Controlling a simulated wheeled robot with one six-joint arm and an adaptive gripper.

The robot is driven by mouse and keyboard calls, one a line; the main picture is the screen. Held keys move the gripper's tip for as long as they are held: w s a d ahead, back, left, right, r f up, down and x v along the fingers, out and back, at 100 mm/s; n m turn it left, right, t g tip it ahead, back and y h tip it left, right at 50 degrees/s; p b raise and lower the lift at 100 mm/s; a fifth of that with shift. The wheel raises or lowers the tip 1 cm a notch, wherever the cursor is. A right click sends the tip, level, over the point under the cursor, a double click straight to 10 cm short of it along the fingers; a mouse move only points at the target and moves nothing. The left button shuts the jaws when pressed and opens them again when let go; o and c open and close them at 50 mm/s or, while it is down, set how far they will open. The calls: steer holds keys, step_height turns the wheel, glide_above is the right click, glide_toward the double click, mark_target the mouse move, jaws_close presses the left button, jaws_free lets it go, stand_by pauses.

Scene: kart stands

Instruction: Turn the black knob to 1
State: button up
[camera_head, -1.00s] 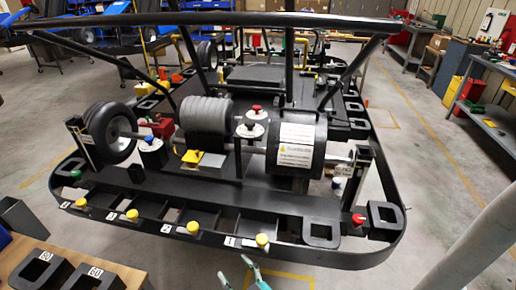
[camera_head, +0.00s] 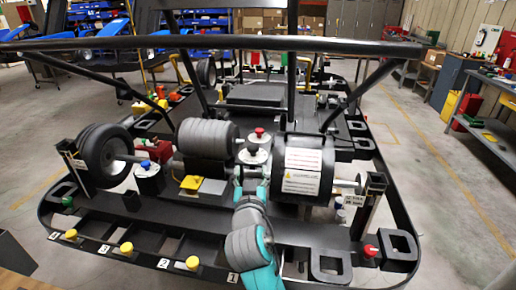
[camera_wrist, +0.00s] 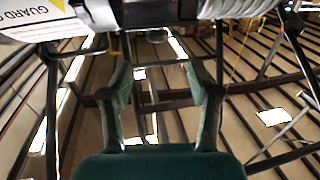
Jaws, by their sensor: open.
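The black knob (camera_head: 252,149) sits on a white round dial in the middle of the kart stand, just in front of a red knob (camera_head: 259,131) on a similar dial. My gripper (camera_head: 251,174), teal, is raised close in front of the black knob's dial, with a finger on each side. In the wrist view my gripper (camera_wrist: 160,72) is open, with nothing seen between its fingers. I cannot tell whether it touches the dial. The knob's pointer and the dial's numbers are too small to read.
A grey ribbed roller (camera_head: 207,138) lies left of the dials and a black drum with a warning label (camera_head: 301,170) right. A blue knob (camera_head: 146,164) stands further left. Yellow knobs (camera_head: 192,263) line the front rail. A black bar (camera_head: 230,42) crosses above.

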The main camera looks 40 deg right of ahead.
mark_target(253, 150)
steer(key=x, duration=1.1)
steer(key=shift+s+d+r, duration=0.1)
steer(key=shift+d+r, duration=0.15)
steer(key=c, duration=1.1)
